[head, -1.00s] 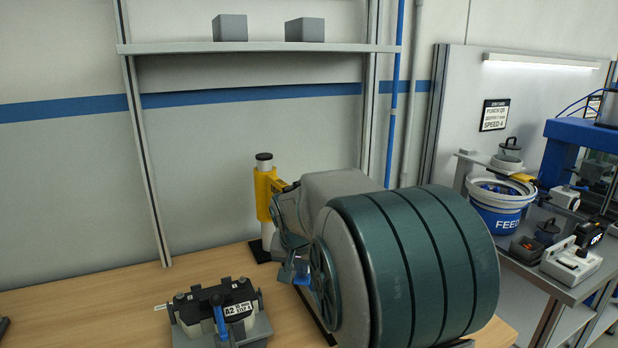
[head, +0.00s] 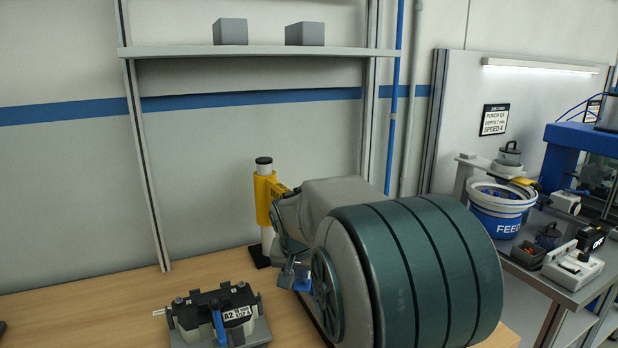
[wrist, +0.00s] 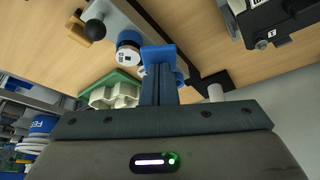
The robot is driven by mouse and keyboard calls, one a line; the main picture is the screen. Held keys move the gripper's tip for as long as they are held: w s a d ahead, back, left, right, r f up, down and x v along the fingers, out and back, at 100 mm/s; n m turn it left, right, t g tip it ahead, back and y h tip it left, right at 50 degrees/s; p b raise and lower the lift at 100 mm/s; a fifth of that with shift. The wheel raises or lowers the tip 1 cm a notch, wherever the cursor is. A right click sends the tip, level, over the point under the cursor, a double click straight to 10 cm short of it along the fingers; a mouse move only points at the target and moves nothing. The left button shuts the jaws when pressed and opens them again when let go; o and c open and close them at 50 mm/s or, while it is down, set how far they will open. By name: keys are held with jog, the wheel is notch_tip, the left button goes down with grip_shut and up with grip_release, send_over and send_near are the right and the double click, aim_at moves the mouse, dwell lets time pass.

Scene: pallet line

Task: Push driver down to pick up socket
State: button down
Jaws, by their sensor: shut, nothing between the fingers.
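An upright white post with a black cap and a yellow bracket (head: 264,200) stands at the table's back in the head view; it seems to be the driver on its stand. Its pale post (wrist: 216,92) and black base (wrist: 208,80) show right of my fingers in the wrist view. My gripper (wrist: 160,68) is shut and empty, with a blue piece at its fingertips. In the head view my gripper (head: 296,276) is partly hidden by my arm, right of and nearer than the post. I cannot make out a socket, nor whether anything touches the driver.
A black fixture labelled A2 (head: 212,312) sits front left on the table. In the wrist view, a blue-and-white round container (wrist: 130,50), a green tray (wrist: 112,88) and a black-knobbed lever (wrist: 95,30) lie left of my fingers. A FEED bucket (head: 500,208) stands on the right bench.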

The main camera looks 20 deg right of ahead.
jog(key=shift+s+f+b, duration=0.1)
jog(key=shift+f+b, duration=0.15)
jog(key=shift+b, duration=0.05)
jog(key=shift+r, duration=0.1)
notch_tip(320, 180, up, 9)
jog(key=p, duration=0.6)
dwell(0.6)
dwell(0.3)
jog(key=s+a+f+n+y, duration=0.1)
jog(key=s+a+n, duration=0.1)
jog(key=s, duration=0.5)
jog(key=s+a+f+n, duration=0.2)
jog(key=s+a, duration=0.3)
jog(key=s, duration=0.3)
jog(key=s+a+f+n+y, duration=0.1)
jog(key=s+a+f+n, duration=0.1)
jog(key=s, duration=0.6)
jog(key=shift+a+n+g+y, duration=0.3)
jog(key=shift+a+n+g, duration=0.1)
jog(key=shift+a, duration=0.35)
jog(key=shift+w, duration=0.1)
